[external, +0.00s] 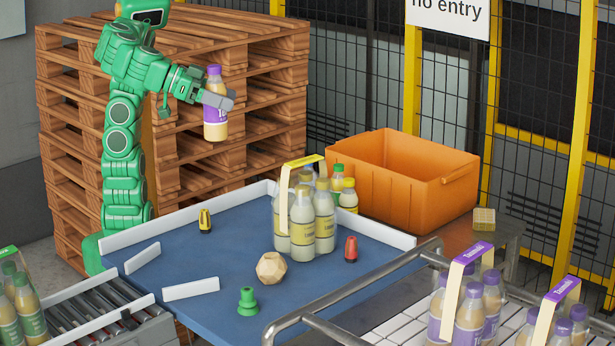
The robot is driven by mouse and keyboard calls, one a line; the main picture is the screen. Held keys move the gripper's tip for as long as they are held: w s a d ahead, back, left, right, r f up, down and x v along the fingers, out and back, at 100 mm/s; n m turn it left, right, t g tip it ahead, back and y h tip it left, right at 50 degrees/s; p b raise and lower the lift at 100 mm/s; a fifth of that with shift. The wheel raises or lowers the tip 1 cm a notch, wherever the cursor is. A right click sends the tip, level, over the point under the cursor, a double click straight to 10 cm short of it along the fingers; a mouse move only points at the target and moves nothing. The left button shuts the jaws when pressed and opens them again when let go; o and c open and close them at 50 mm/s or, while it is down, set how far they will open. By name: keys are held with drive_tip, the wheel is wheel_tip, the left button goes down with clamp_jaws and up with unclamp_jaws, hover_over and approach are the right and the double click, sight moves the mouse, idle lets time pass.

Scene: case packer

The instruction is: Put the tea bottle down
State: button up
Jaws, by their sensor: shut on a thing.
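The gripper's fingers hide part of the bottle's upper body.
A pack of yellow-capped bottles (302,222) stands on the table before an orange crate (400,170). A yellow-black piece (205,221), a wooden polyhedron (271,268), a green piece (247,301) and a red piece (351,248) stand apart. The table's left-middle is clear.

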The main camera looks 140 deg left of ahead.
drive_tip(key=shift+s+d+m+t+h, duration=0.7)
drive_tip(key=shift+s+d, duration=1.5)
drive_tip(key=shift+s, duration=0.6)
wheel_tip(320, 180, down, 10)
drive_tip(key=f, duration=0.1)
drive_tip(key=shift+w+d+f, duration=0.25)
drive_tip(key=shift+w+f, duration=1.85)
drive_tip(key=shift+w, duration=0.25)
drive_tip(key=shift+w+d+f, duration=0.25)
drive_tip(key=shift+w+f, duration=1.85)
drive_tip(key=shift+w, duration=0.2)
drive_tip(key=shift+w+d+f, duration=0.25)
drive_tip(key=shift+w+f, duration=1.85)
drive_tip(key=shift+w, duration=0.25)
drive_tip(key=shift+f, duration=0.2)
drive_tip(key=o, duration=1.3)
drive_tip(key=shift+c, duration=0.2)
drive_tip(key=shift+r, duration=0.1)
